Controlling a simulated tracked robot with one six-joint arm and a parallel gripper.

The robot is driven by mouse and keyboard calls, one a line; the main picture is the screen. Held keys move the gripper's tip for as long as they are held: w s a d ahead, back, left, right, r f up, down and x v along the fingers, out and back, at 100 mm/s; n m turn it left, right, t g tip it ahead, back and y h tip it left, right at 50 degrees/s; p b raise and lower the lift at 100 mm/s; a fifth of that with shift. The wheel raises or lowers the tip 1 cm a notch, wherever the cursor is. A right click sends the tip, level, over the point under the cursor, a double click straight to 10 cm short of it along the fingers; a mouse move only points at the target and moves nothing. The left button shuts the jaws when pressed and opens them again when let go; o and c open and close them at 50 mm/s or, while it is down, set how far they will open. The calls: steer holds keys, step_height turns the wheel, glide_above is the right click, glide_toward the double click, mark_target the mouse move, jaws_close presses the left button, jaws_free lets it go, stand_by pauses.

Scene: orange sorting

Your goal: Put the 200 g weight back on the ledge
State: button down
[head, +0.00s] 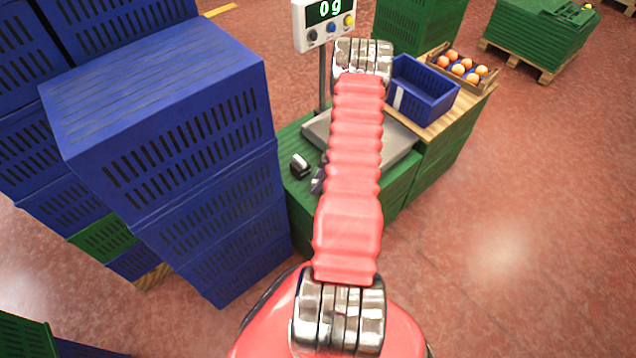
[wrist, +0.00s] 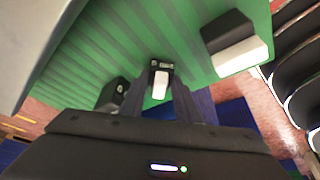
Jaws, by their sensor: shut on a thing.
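My gripper (head: 318,181) is beside the scale at the left, mostly hidden behind my red arm in the head view. In the wrist view its dark fingers (wrist: 161,88) are shut on a small weight (wrist: 160,83) with a pale face and a dark end. Its marking is too small to read. The weight is over the green slatted ledge (wrist: 95,55); whether it touches the ledge I cannot tell. The ledge also shows in the head view (head: 294,140).
A black and white block (head: 300,165) lies on the ledge; a dark item (wrist: 112,95) is by the left finger. The scale plate (head: 402,138) is right of my gripper; its display (head: 325,12) reads 0 g. Blue crates (head: 165,90) tower left. A blue bin (head: 425,95) stands right.

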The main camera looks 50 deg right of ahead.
steer(key=c, duration=1.3)
jaws_free()
steer(key=shift+c, duration=0.2)
steer(key=v, duration=1.2)
